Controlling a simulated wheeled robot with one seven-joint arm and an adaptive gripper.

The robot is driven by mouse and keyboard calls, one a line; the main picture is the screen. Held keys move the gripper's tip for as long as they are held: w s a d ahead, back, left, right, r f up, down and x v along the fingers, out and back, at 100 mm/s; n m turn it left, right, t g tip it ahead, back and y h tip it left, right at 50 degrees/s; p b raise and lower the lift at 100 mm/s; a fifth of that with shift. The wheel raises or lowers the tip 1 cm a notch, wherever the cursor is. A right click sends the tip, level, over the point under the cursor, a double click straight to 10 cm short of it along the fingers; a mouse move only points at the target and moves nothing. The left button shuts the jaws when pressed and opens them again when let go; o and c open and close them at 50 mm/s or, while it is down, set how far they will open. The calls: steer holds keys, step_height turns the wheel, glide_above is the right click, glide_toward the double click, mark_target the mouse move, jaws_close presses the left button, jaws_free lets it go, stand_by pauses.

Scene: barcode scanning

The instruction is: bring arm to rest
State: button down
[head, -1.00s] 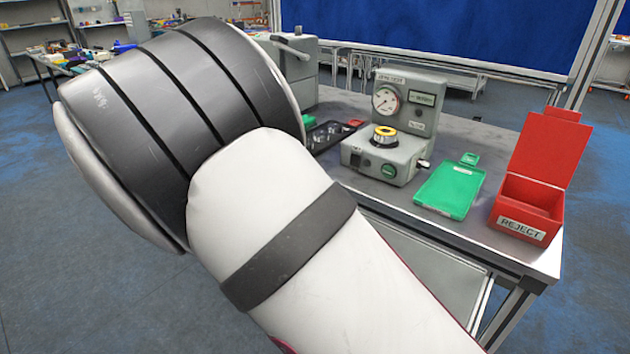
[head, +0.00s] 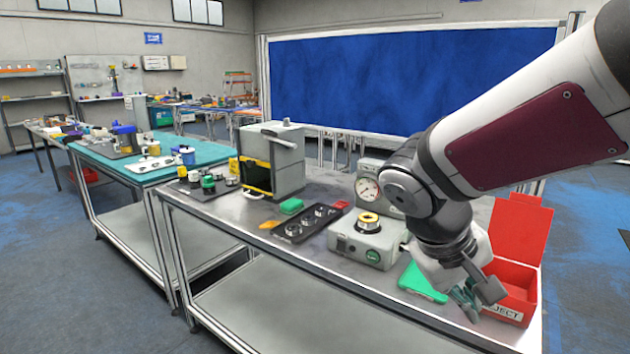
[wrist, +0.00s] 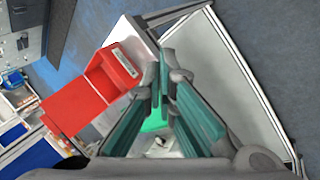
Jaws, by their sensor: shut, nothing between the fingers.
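My gripper (head: 468,299) is at the right of the head view, in front of the red reject bin and the green tray, pointing down. In the wrist view my gripper (wrist: 160,88) has its teal fingers close together with nothing between them. My arm reaches in from the upper right and hides part of the bench and the gauge station.
The red reject bin (head: 526,270) with its lid up is close to my gripper. The green tray (head: 420,281) lies left of it. A gauge station (head: 365,243) with a yellow-ringed part, a black tray (head: 293,233) and a grey box machine (head: 277,165) stand further left.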

steer(key=s+a+r+m+t+y+p, duration=0.1)
steer(key=s+r+y, duration=0.2)
steer(key=s, duration=0.5)
steer(key=s+a+r+m+t+y+p, duration=0.1)
steer(key=s+r+y+p, duration=0.1)
steer(key=s, duration=0.6)
steer(key=shift+a+r+y, duration=0.4)
steer(key=shift+r, duration=0.2)
